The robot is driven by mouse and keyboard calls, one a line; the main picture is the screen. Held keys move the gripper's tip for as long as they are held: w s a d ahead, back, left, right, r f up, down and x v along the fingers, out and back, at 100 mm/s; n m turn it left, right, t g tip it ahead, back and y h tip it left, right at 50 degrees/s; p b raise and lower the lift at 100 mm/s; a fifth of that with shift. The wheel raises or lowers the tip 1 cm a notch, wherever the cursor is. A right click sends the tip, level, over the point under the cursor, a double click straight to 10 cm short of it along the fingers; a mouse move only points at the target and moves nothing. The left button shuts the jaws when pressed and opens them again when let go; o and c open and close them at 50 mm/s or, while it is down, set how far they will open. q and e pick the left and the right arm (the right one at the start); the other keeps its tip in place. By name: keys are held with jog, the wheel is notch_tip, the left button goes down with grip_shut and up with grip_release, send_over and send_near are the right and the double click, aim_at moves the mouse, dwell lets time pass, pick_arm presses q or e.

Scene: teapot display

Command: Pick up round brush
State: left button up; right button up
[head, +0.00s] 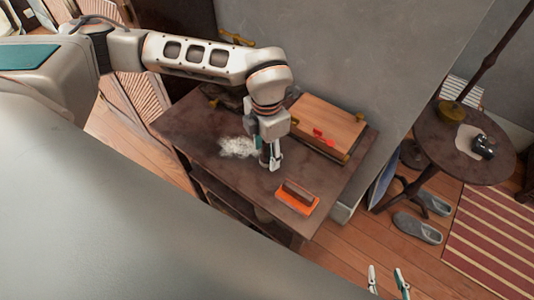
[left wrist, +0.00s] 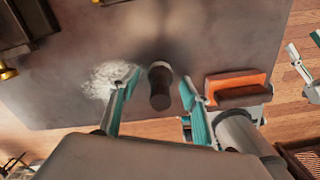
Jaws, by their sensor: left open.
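The round brush (left wrist: 160,88) appears as a short dark brown cylinder with a paler band, on the dark table (left wrist: 200,30). In the left wrist view it lies between the spread fingers of my left gripper (left wrist: 159,80), with a gap on each side. In the head view my left gripper (head: 270,158) points down at the table and hides most or all of the brush. My right gripper (head: 388,283) shows only its fingertips at the bottom edge, apart and empty, off the table.
A white powdery patch (head: 238,147) lies left of my left gripper. An orange tray with a brown block (head: 298,192) sits near the front right corner. A wooden board (head: 325,122) lies at the back. A round side table (head: 465,150) stands at the right.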

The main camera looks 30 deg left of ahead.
pick_arm(q)
jog(key=shift+f, duration=0.1)
jog(key=shift+c, duration=0.8)
jog(key=c, duration=1.1)
pick_arm(e)
jog(key=shift+w+r, duration=0.25)
jog(key=shift+w, duration=0.05)
pick_arm(q)
jog(key=shift+o, duration=0.2)
